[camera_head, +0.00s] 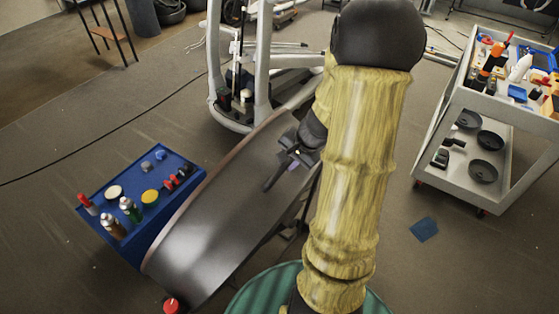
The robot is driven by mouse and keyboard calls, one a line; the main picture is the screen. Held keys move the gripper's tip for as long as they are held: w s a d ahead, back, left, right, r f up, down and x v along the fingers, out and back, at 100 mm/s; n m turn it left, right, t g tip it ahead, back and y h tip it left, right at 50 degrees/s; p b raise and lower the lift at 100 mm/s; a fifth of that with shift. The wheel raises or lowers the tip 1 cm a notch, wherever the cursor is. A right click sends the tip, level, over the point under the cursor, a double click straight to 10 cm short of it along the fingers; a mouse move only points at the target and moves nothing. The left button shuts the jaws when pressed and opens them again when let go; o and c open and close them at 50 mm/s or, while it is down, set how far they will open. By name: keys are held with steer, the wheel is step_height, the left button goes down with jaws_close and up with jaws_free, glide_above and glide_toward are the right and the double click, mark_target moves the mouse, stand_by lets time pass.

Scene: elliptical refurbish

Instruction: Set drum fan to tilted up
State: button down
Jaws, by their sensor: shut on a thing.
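The drum fan (222,222) is a wide grey metal drum that runs diagonally from the lower left up to the middle of the head view. Its curved outer shell faces me. My gripper (283,171) is at the drum's right edge, shut on the fan there, with one dark finger showing against the shell. The exact contact is small and partly hidden. My yellow-sleeved arm covers the area just to the right, so the fan's right side and most of its stand are hidden. I cannot tell the tilt angle exactly.
A blue case (103,222) with cans and bottles on top stands left of the fan. A grey cart (438,165) with tools and dark pans stands at the right. A white-framed machine (212,75) is behind the fan. A blue sheet (424,229) lies on otherwise open floor.

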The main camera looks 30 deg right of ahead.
steer(key=shift+s+d+f+b, duration=0.2)
steer(key=shift+s+f, duration=0.15)
steer(key=shift+s, duration=0.05)
steer(key=shift+s+d+f+b, duration=0.2)
steer(key=shift+s+f, duration=0.1)
steer(key=shift+s, duration=0.1)
steer(key=c, duration=1.5)
jaws_free()
steer(key=shift+o, duration=1)
steer(key=shift+s+d, duration=0.1)
steer(key=shift+s, duration=0.05)
steer(key=shift+r, duration=0.2)
steer(key=shift+r, duration=0.15)
steer(key=p+v, duration=0.2)
steer(key=v, duration=1.5)
